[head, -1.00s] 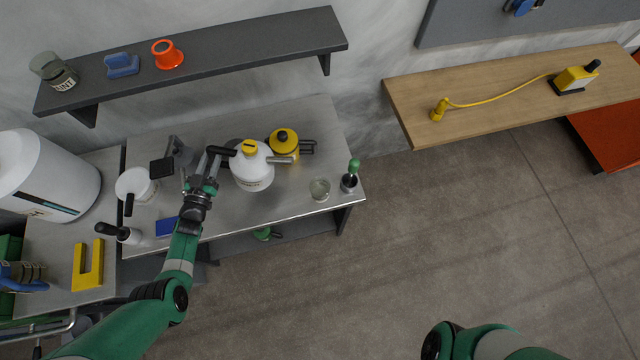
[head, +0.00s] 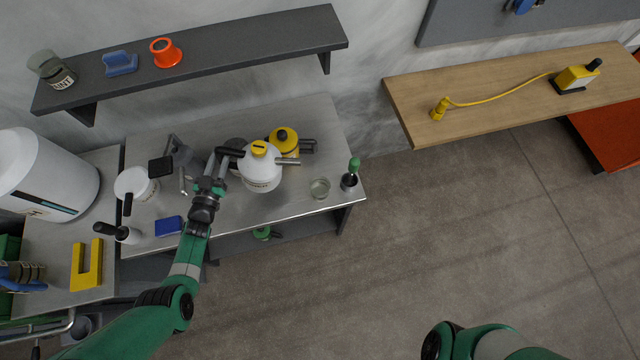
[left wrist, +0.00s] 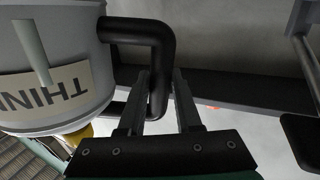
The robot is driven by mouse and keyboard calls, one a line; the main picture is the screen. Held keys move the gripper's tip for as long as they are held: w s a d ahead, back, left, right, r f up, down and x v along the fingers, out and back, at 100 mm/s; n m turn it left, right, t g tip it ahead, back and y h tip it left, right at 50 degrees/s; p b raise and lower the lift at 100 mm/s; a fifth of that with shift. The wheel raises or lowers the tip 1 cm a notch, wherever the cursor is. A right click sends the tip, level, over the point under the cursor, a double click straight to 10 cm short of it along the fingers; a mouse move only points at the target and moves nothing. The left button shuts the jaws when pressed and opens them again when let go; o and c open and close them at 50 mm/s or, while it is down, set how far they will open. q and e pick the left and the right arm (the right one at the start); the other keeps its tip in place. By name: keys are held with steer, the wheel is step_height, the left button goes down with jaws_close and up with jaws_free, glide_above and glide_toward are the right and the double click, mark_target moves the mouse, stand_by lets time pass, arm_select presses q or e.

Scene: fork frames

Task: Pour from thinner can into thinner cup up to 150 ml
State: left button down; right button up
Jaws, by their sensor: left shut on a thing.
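The thinner can (head: 262,172) is white with a yellow cap, a black handle and a spout pointing right. My left gripper (head: 219,165) is shut on its handle from the left side. In the left wrist view the can (left wrist: 60,45) shows part of its THIN label, and its black handle lies between the fingers of my gripper (left wrist: 160,90). The can looks about upright; I cannot tell its height over the bench. The thinner cup (head: 319,189), clear glass, stands right of the can near the bench's front edge, apart from the spout. My right gripper is out of view.
A yellow can (head: 284,142) stands close behind the held can. A dark pot with a green-handled tool (head: 350,180) stands right of the cup. A white tub (head: 134,184) and blue block (head: 168,226) are at the left of the metal bench (head: 270,212).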

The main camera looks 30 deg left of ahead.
mark_target(225, 153)
arm_select(q)
steer(key=shift+w+d+f+b, duration=0.15)
steer(key=shift+w+d+b, duration=0.15)
steer(key=shift+d, duration=0.45)
steer(key=shift+w+d+f+b, duration=0.15)
steer(key=shift+w+d+b, duration=0.1)
steer(key=shift+d, duration=0.45)
steer(key=shift+r, duration=0.15)
steer(key=shift+r+p, duration=0.35)
steer(key=shift+p, duration=0.1)
steer(key=shift+r+m+p, duration=0.4)
steer(key=shift+r+p, duration=0.05)
steer(key=shift+r, duration=0.45)
steer(key=shift+r+m+p, duration=0.3)
steer(key=shift+r+p, duration=0.05)
steer(key=shift+p, duration=0.2)
steer(key=shift+w+d+r+m+p, duration=0.15)
steer(key=shift+r+m+p, duration=0.3)
steer(key=shift+r+m, duration=0.45)
stand_by(3.6)
